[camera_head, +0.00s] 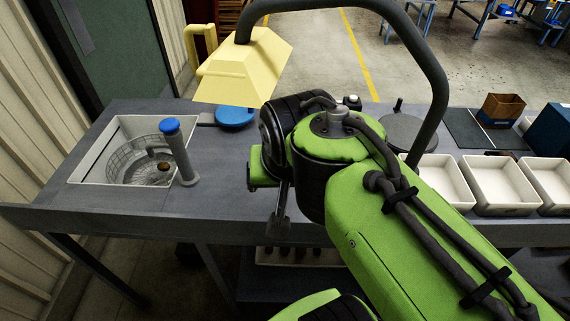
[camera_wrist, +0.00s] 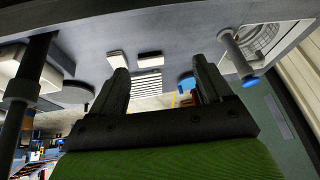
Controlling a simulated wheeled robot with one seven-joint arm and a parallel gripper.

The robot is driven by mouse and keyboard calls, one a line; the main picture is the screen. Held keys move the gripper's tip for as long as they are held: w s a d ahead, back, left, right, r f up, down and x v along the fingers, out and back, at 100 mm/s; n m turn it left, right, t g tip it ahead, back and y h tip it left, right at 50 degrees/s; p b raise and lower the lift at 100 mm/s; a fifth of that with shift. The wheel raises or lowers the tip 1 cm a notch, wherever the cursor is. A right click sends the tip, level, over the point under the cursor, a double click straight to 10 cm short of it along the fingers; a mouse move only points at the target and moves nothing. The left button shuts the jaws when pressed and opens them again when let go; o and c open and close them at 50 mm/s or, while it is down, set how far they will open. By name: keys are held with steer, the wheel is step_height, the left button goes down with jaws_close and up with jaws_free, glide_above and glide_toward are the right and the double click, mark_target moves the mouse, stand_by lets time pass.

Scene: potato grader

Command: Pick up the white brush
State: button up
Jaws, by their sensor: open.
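I cannot make out the white brush for certain. In the wrist view, a small white block (camera_wrist: 117,59) lies on the grey bench top near my left fingertip, and a small white and dark block (camera_wrist: 150,55) lies to its right. A white slatted piece (camera_wrist: 148,84) shows between the fingers. My gripper (camera_wrist: 159,70) is open, with nothing between its fingers that I can see held. In the head view my arm hides most of the bench middle, and a small white and black item (camera_head: 351,102) shows just behind it.
The grey bench (camera_head: 225,178) holds a sink (camera_head: 92,150) with a blue-topped post (camera_head: 178,150) beside it. A blue disc (camera_head: 235,117) lies under a yellow lamp (camera_head: 243,72). White trays (camera_head: 499,185) line the right side. The bench between post and arm is clear.

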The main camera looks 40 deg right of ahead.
steer(key=w+d+m+g+h, duration=0.1)
steer(key=w+d+m+g, duration=0.1)
steer(key=w+d+m, duration=0.9)
steer(key=w+d+f+m+y+p, duration=0.3)
steer(key=w+d+f+m+y, duration=0.3)
steer(key=w+d+f+m, duration=0.5)
steer(key=a+f+n, duration=0.1)
steer(key=f, duration=0.4)
steer(key=w+a+f+b, duration=0.1)
steer(key=f, duration=0.4)
steer(key=w+a+f+n+b, duration=0.1)
steer(key=f, duration=0.4)
steer(key=shift+w+a+f+n, duration=0.1)
steer(key=shift+a+n, duration=0.2)
steer(key=shift+a, duration=0.05)
steer(key=shift+f, duration=0.15)
